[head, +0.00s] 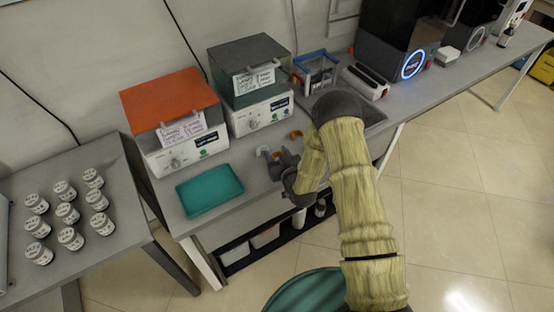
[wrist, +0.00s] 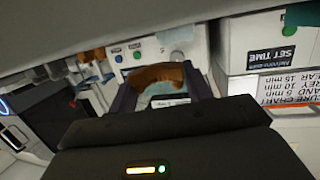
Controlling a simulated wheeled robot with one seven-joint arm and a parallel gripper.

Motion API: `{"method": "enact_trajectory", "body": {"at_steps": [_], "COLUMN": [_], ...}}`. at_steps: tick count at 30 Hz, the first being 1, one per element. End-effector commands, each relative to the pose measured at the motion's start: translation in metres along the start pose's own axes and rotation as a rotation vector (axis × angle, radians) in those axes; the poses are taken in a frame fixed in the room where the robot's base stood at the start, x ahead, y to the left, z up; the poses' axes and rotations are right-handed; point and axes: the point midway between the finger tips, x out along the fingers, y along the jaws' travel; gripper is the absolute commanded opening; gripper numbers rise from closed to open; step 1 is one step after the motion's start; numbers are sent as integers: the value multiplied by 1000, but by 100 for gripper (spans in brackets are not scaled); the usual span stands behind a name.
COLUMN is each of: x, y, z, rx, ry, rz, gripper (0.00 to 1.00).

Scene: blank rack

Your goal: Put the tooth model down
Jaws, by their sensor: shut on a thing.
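My gripper (head: 279,162) is over the grey bench in front of the two curing machines. In the wrist view, my gripper (wrist: 160,92) has its two dark fingers on either side of an orange-brown arch-shaped tooth model (wrist: 158,75) and is shut on it. In the head view the held model is small and partly hidden by the gripper. I cannot tell whether it touches the bench. Another orange model (head: 296,134) lies just beyond the gripper. A whitish piece (head: 262,150) shows to the gripper's left.
A teal tray (head: 209,190) lies at the bench's front left and looks empty. An orange-lidded machine (head: 172,98) and a grey-lidded machine (head: 249,70) stand behind. Several labelled jars (head: 67,213) stand on the left table. Bare bench lies between tray and gripper.

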Motion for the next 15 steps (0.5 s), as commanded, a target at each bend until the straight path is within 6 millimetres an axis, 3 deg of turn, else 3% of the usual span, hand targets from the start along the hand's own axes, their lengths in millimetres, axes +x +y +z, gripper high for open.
{"method": "enact_trajectory", "body": {"at_steps": [6, 15], "x": [5, 6], "y": [0, 0], "z": [27, 29], "rx": [0, 0], "ry": [-2, -1], "rz": [0, 0], "gripper": [28, 28]}}
